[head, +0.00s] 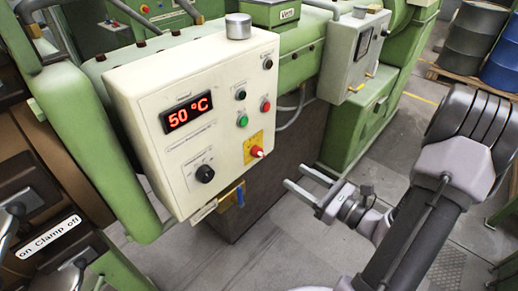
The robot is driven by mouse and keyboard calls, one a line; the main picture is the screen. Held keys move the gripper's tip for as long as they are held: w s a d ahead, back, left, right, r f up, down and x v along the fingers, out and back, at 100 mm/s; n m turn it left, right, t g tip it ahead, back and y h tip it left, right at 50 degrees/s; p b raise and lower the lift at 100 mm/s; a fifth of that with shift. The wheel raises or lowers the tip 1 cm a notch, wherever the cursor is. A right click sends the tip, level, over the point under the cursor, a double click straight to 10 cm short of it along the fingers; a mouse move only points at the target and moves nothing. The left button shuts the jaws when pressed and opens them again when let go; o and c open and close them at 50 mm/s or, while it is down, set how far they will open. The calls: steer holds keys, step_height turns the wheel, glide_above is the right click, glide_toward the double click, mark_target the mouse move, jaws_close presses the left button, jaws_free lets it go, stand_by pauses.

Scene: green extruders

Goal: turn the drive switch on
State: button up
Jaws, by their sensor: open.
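A cream control box (150,95) faces me at the centre left, with a red display (187,113) reading 50 °C. It carries a black rotary knob (204,173), a green button (242,121), a red button (265,105), small black knobs (240,95) and a red switch (256,151) on a yellow plate. The small labels are unreadable, so I cannot tell which one is the drive switch. My gripper (296,176) is open and empty, to the right of and slightly below the red switch, apart from the box, fingers pointing left.
A label reading "on Clamp off" (48,238) sits at the lower left beside metal levers. A second grey box (352,50) stands behind on the green machine (350,125). Drums (472,38) stand on a pallet at the far right. The grey floor (290,245) below my gripper is clear.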

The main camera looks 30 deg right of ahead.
mark_target(263, 157)
steer(key=b+x, duration=0.1)
steer(key=x, duration=1.2)
steer(key=shift+w+a+f, duration=0.1)
steer(key=shift+w, duration=0.25)
steer(key=shift+c, duration=0.4)
jaws_close()
